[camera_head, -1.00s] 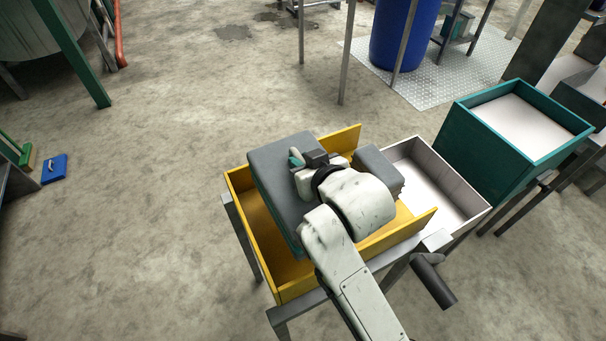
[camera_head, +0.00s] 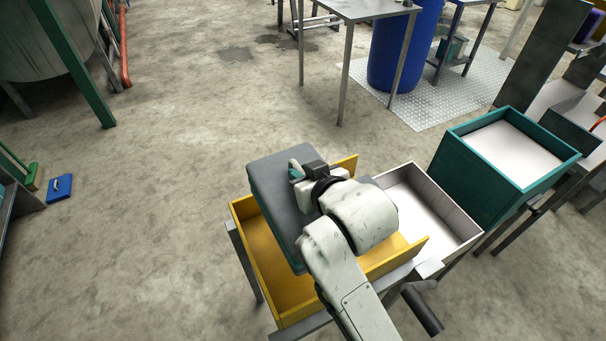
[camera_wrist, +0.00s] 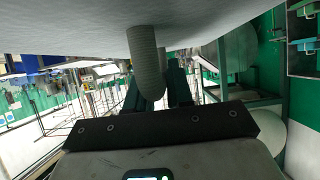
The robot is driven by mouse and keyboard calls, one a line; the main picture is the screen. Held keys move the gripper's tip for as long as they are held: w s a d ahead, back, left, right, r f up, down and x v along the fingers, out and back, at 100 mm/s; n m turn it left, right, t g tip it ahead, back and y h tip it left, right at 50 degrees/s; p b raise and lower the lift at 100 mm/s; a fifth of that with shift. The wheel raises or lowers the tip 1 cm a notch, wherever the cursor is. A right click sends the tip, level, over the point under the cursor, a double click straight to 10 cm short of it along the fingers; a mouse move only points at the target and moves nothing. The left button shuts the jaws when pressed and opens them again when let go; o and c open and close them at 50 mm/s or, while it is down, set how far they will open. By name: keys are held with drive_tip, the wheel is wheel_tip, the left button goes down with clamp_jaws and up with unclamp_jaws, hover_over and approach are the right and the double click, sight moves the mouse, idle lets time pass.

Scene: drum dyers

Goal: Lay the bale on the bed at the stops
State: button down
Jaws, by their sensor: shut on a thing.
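The bale is a grey block (camera_head: 272,181) with teal lower sides, in the head view. My gripper (camera_head: 298,172) is at its top and shut on it. The bale is over the yellow bed (camera_head: 262,246), a tray with raised walls, and looks held above its floor; the exact gap cannot be told. In the wrist view the bale's grey face (camera_wrist: 120,22) fills the top, and a ribbed grey handle (camera_wrist: 147,62) stands between my dark fingers (camera_wrist: 160,85). My arm hides the bed's right part; I cannot make out the stops.
A white-lined bin (camera_head: 430,205) adjoins the bed on the right. A teal box (camera_head: 505,150) with a pale inside stands beyond it. A blue drum (camera_head: 398,55) and a metal table (camera_head: 362,10) stand at the back. The floor on the left is mostly clear.

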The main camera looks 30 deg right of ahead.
drive_tip(key=shift+r, duration=2.95)
